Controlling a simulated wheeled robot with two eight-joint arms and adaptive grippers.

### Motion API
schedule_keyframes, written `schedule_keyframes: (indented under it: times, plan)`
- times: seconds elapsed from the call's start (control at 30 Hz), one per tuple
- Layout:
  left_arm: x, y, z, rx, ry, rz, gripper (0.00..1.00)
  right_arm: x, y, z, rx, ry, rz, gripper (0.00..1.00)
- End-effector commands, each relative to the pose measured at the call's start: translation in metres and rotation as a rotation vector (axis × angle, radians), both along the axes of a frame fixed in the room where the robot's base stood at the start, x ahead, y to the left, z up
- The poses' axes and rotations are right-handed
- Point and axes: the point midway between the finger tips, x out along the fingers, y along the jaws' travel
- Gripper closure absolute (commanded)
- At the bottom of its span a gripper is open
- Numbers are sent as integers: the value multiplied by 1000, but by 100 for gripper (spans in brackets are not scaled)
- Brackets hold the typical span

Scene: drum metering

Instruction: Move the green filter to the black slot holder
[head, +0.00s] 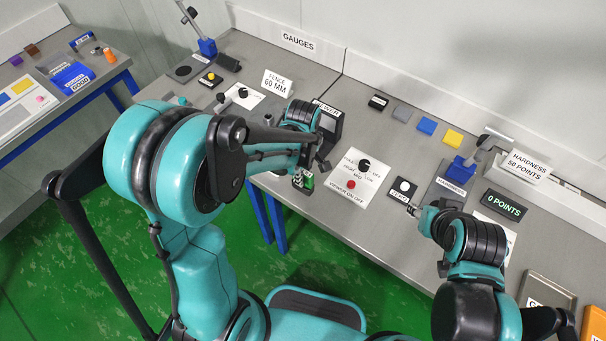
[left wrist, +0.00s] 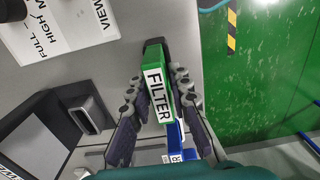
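The green filter (left wrist: 157,88) has a white FILTER label and a dark end piece; whether that dark piece belongs to it or to a holder, I cannot tell. My left gripper (left wrist: 159,80) has a finger against each side of it and looks shut on it. In the head view the green filter (head: 303,181) shows small near the table's front edge, below my left gripper (head: 318,165). My right gripper (head: 413,209) looks shut and empty, near the ZERO button. A small black block (head: 378,102) with a pale label lies further back; whether it is the slot holder is unclear.
The dark viewer box (head: 328,122) stands behind my left gripper. A white knob panel (head: 350,185) lies to its right. Blue (head: 427,126) and yellow (head: 453,138) blocks lie near the back. A ZERO button (head: 404,187) sits by my right gripper.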

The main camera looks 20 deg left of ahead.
Motion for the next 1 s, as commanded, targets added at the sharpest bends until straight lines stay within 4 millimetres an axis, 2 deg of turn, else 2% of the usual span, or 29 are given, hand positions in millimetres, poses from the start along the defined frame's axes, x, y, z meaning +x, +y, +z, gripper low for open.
schedule_keyframes:
  times: [0.33, 0.47, 0.57, 0.8, 1.0]
  plan:
    - [0, 0, 1, 0, 0, 0, 61, 0, 0, 1, 0, 0, 0, 60]
    - [0, 0, 10, 0, 0, 0, 61, 0, 0, 1, 0, 0, 0, 60]
    - [0, 0, 26, 0, 0, 0, 61, 0, 0, 1, 0, 0, 0, 60]
    - [0, 0, 79, 0, 0, 0, 61, 0, 0, 1, 0, 0, 0, 60]
    - [0, 0, 110, 0, 0, 0, 61, 0, 0, 1, 0, 0, 0, 60]
